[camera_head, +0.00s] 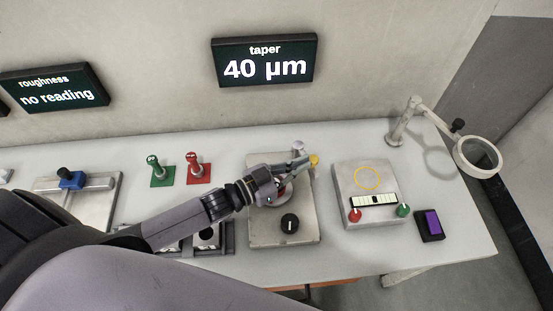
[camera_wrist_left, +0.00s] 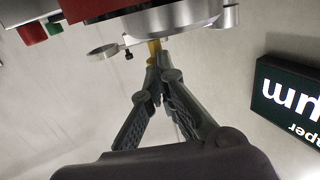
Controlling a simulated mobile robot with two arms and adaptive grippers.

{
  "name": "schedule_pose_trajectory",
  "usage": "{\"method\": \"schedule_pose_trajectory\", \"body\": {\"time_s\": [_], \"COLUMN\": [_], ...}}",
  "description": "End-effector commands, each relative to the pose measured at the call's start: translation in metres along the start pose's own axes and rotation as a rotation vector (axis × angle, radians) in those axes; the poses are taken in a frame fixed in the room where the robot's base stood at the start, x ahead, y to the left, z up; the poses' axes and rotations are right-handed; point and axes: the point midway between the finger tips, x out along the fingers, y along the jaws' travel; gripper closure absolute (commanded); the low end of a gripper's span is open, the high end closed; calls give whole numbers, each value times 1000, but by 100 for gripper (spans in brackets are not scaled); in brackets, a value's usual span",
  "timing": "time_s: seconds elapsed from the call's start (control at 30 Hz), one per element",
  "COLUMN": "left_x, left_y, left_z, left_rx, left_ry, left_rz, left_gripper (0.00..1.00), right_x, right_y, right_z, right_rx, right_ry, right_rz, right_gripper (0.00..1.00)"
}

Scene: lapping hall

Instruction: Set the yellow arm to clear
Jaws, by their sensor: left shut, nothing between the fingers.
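The yellow arm shows only as a yellow knob (camera_head: 314,160) at the back right edge of a grey machine plate (camera_head: 262,237). The rest of the arm and any marks for its positions are hidden or too small to read. My left gripper (camera_head: 300,162) is shut and empty, reaching over the machine with its tips right beside the yellow knob. In the left wrist view, the closed fingertips (camera_wrist_left: 160,62) are at the yellow piece (camera_wrist_left: 155,48); I cannot tell whether they touch it. My right gripper is not in view.
A black dial (camera_head: 290,222) sits at the machine's front. To the right are a grey block (camera_head: 344,182) with red and green knobs, a purple button (camera_head: 432,222) and a magnifier (camera_head: 478,155). Green (camera_head: 163,178) and red (camera_head: 197,174) stands are left. A display (camera_head: 265,60) reads taper 40 µm.

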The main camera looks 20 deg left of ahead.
Motion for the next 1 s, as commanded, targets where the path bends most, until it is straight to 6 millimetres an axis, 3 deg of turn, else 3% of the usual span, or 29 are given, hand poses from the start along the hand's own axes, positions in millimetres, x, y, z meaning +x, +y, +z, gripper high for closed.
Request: {"method": "schedule_pose_trajectory", "body": {"time_s": [0.37, 0.8, 1.0], "left_x": [-5, -66, -76], "left_y": [0, 0, -1], "left_z": [1, 2, 0], "left_rx": [0, -1, 1], "left_ry": [-1, -2, 1], "left_rz": [0, -1, 0], "left_gripper": [100, 100, 100], "right_x": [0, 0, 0], "right_y": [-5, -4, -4], "right_z": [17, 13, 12], "right_rx": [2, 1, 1], "right_ry": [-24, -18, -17], "right_rz": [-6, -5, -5], "right_gripper": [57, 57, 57]}}
